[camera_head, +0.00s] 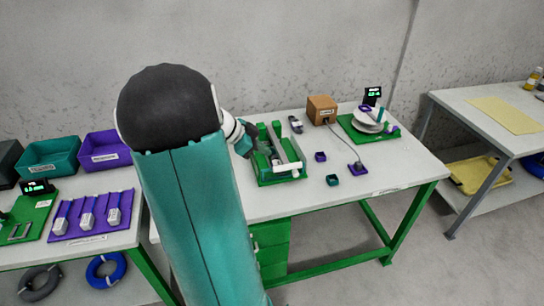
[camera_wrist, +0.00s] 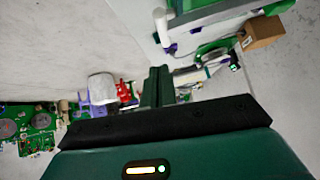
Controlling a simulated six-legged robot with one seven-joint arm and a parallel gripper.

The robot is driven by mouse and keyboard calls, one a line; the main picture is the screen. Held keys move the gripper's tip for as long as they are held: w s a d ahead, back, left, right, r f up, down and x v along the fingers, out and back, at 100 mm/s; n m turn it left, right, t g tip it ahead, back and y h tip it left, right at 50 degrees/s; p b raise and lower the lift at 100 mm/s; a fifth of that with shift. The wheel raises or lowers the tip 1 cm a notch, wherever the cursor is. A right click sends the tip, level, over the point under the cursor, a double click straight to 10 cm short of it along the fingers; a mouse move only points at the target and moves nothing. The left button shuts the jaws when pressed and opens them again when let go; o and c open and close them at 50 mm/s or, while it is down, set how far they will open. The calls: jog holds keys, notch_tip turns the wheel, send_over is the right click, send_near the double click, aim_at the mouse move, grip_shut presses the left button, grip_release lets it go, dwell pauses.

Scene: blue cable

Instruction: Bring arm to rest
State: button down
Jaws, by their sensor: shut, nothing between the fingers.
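My teal arm with its black rounded joint fills the middle of the head view. It reaches over the left end of the central table (camera_head: 345,187). My gripper (camera_head: 245,147) is partly hidden by the arm there, close to the left edge of a green tray (camera_head: 275,181); I cannot tell whether it touches the tray. In the wrist view my gripper's dark green fingers (camera_wrist: 158,84) are together with nothing between them.
The green tray holds grey and white parts. A brown box (camera_head: 321,108), a white reel (camera_head: 370,123) and small purple and green blocks stand further right. A left table carries teal (camera_head: 50,157) and purple bins. A blue coil (camera_head: 104,270) lies below it.

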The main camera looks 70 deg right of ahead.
jog(key=shift+v, duration=2.35)
jog(key=shift+s, duration=0.1)
jog(key=w+a+r+n+t, duration=0.25)
jog(key=w+a+n, duration=0.25)
jog(key=a, duration=0.4)
jog(key=w+a+r+n+t+y, duration=0.1)
jog(key=w+a+n+t, duration=0.3)
jog(key=a, duration=0.5)
jog(key=w+a+r+n+t, duration=0.2)
jog(key=w+a+n, duration=0.35)
jog(key=a, duration=0.25)
jog(key=s+a+r+n+t+y, duration=0.1)
jog(key=s+a+n+t+y, duration=0.1)
jog(key=a+n, duration=0.6)
jog(key=s+a+n+t+y, duration=0.2)
jog(key=a+n, duration=0.5)
jog(key=a, duration=0.8)
jog(key=shift+r+n, duration=0.35)
jog(key=shift+r, duration=0.05)
jog(key=shift+s+d, duration=0.1)
jog(key=shift+d, duration=0.1)
